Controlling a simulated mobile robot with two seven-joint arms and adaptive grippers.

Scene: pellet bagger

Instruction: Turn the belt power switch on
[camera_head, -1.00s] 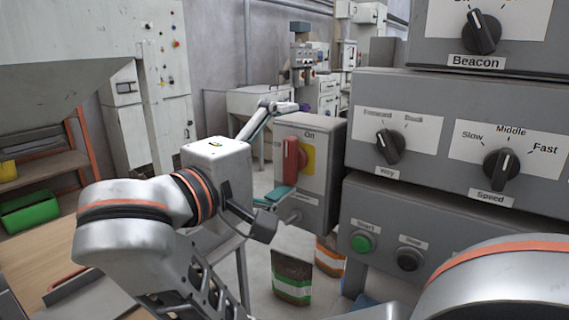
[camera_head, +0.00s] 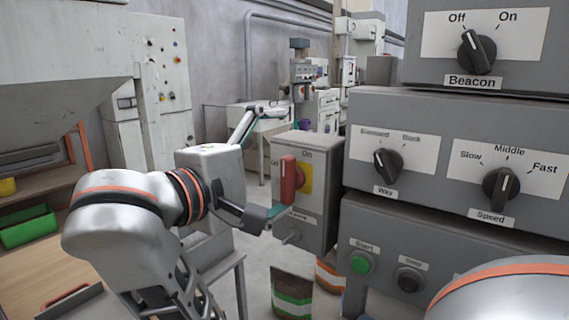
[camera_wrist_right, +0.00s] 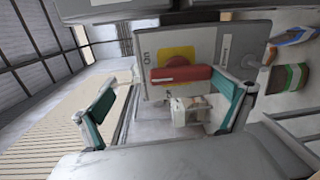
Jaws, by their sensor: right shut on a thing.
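The belt power switch is a red lever (camera_head: 288,180) on a yellow plate, on the front of a grey box (camera_head: 320,200). The lever stands upright with its upper end below the "On" label. A second label to its left is partly hidden. My right gripper (camera_head: 268,160) is at the switch, with a teal-padded finger at the lever's lower end. In the right wrist view the lever (camera_wrist_right: 181,74) lies between the two teal pads, its end close to one of them. My right gripper is shut on the lever. My left gripper is out of view.
Grey control boxes with the Beacon (camera_head: 477,52), Way (camera_head: 387,165) and Speed (camera_head: 500,190) knobs stand close on the right. A green start button (camera_head: 362,262) is below. Bags (camera_head: 292,293) stand on the floor under the switch box. A wooden table (camera_head: 40,275) is at left.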

